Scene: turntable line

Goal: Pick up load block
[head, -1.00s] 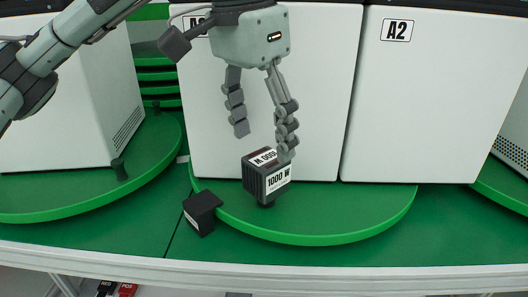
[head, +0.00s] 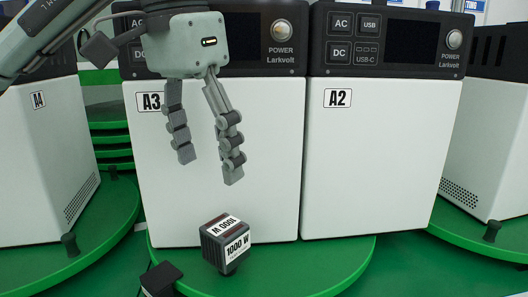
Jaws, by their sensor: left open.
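The load block (head: 225,243) is a dark ribbed cube with white "1000 W" labels. It stands on a small dark foot on the green turntable (head: 310,272), in front of the white unit A3 (head: 215,190). My left gripper (head: 210,168) is open and empty. It points down above the block in the picture, with a clear gap between its fingertips and the block. My right gripper is out of view.
A second dark block (head: 160,279) is at the lower left, partly cut off by the frame. White unit A2 (head: 375,165) stands close beside A3. Unit A4 (head: 40,160) is at the left on another green turntable (head: 105,235).

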